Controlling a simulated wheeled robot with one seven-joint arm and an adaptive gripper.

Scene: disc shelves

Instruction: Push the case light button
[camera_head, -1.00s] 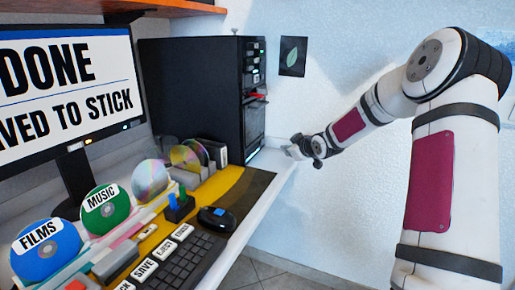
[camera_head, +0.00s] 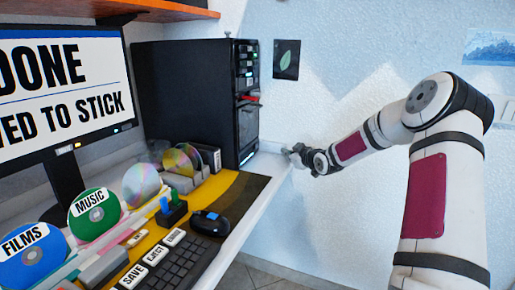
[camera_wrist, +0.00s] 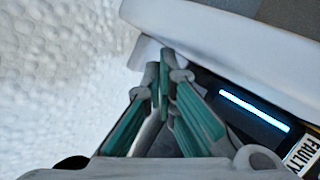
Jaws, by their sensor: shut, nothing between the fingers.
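The black computer case (camera_head: 190,95) stands upright at the back of the desk in the head view, its narrow front facing right. A lit strip (camera_head: 248,154) glows low on that front. In the wrist view the blue-white light strip (camera_wrist: 254,111) lies right of the fingers, on a dark panel. I cannot make out a separate light button. My gripper (camera_head: 288,151) is shut and empty, to the right of the case's lower front and apart from it. In the wrist view its green-sided fingers (camera_wrist: 165,65) meet near the pale desk edge (camera_wrist: 225,35).
A "FAULTY" label (camera_wrist: 304,154) sits near the strip. A monitor (camera_head: 65,90), discs in stands (camera_head: 90,212), a keyboard (camera_head: 175,265) and a mouse (camera_head: 210,222) occupy the desk. The white wall (camera_head: 340,80) is close behind my arm.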

